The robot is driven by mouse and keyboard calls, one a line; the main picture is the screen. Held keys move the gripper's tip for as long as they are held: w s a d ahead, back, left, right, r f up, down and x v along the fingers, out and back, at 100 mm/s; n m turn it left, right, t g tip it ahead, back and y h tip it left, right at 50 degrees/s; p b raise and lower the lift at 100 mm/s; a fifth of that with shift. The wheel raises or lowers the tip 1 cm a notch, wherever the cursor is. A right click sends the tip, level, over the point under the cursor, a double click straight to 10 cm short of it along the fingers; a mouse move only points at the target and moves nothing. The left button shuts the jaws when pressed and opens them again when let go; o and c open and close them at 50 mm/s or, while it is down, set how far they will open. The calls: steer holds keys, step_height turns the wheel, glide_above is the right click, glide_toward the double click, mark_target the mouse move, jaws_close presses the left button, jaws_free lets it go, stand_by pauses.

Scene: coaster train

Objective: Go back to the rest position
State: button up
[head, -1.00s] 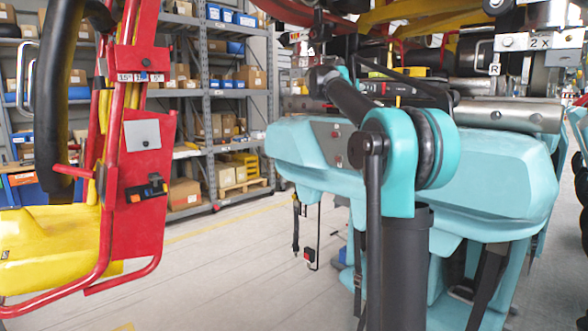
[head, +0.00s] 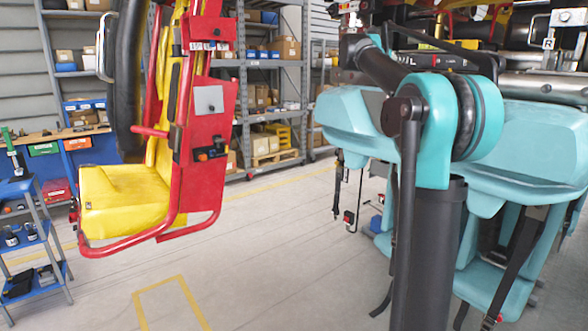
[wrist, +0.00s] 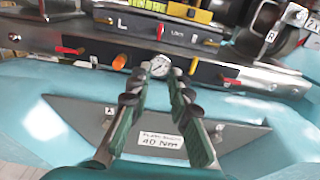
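In the wrist view my gripper (wrist: 157,78) has two dark green and black fingers with a clear gap between them. Nothing is held in the gap. A small round gauge (wrist: 160,67) shows just beyond the fingertips, on a metal bar with an orange knob (wrist: 119,62) and red levers. Whether the fingers touch anything is hard to tell. Below lies a grey plate (wrist: 90,120) with a 40 Nm label on a teal surface. In the head view my arm (head: 432,120) rises at the right, in front of the teal train seats (head: 525,140); my gripper cannot be made out there.
A red-framed yellow seat (head: 125,200) hangs at the left. A blue step stand (head: 35,235) with small items is at the far left. Shelves with boxes (head: 275,90) stand behind. The grey floor (head: 260,265) is open in the middle, with yellow lines.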

steer(key=s+a+f+m+g+y, duration=0.15)
steer(key=s+f+m, duration=0.4)
steer(key=f, duration=0.65)
steer(key=s+f+m+g+y, duration=0.2)
steer(key=s+f+m+y, duration=0.3)
steer(key=f, duration=0.7)
steer(key=s+a+f+m+g, duration=0.1)
steer(key=s+f+m, duration=0.3)
steer(key=s+f, duration=0.55)
steer(key=s+a+f+m+g+y, duration=0.1)
steer(key=s+a+f+m+y, duration=0.2)
steer(key=s+f, duration=0.9)
steer(key=s+a+f+m+g+y, duration=0.1)
steer(key=s+a+f+m+y, duration=0.3)
steer(key=f, duration=1.4)
steer(key=s+a+m, duration=0.4)
steer(key=s+a, duration=0.2)
steer(key=s, duration=0.2)
steer(key=shift+s+a+f, duration=0.15)
steer(key=shift+a+f, duration=0.1)
steer(key=shift+a, duration=0.05)
